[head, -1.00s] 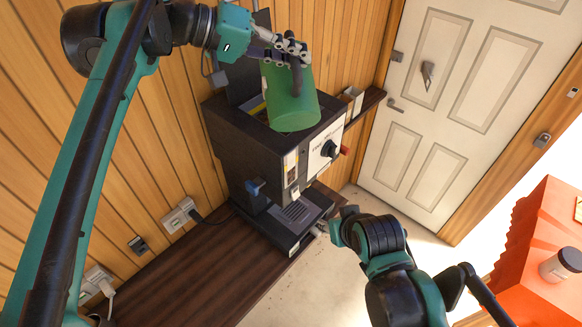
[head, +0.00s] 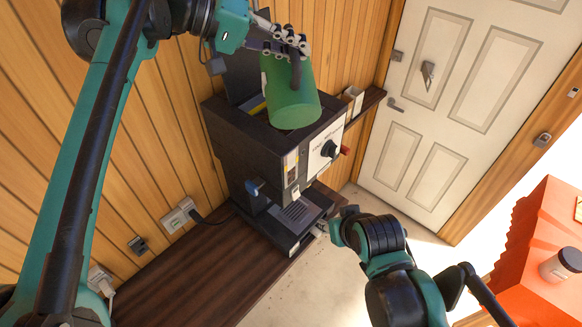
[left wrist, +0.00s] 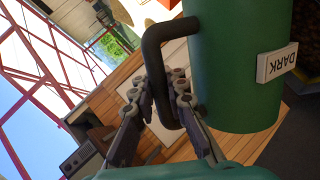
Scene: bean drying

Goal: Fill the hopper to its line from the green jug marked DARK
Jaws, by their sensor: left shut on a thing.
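My left gripper (head: 292,48) is shut on the dark handle of the green jug (head: 292,98) and holds it over the top of the black machine (head: 255,140). The jug is tilted, with its base toward me. Its mouth is hidden in the head view, so I cannot tell whether beans are pouring. In the left wrist view the fingers (left wrist: 160,100) close around the handle, and the jug (left wrist: 235,85) bears a white label (left wrist: 277,62) reading DARK. The jug hides most of the hopper opening. My right gripper (head: 325,229) is near the machine's lower front; its fingers are too small to judge.
The machine stands on a dark wooden shelf (head: 180,285) against a plank wall. Its front has a narrow window (head: 291,163), a black knob (head: 328,149) and a red handle (head: 345,150). Pale containers (head: 353,99) stand behind. A cup (head: 560,265) is on the orange-covered table (head: 535,235).

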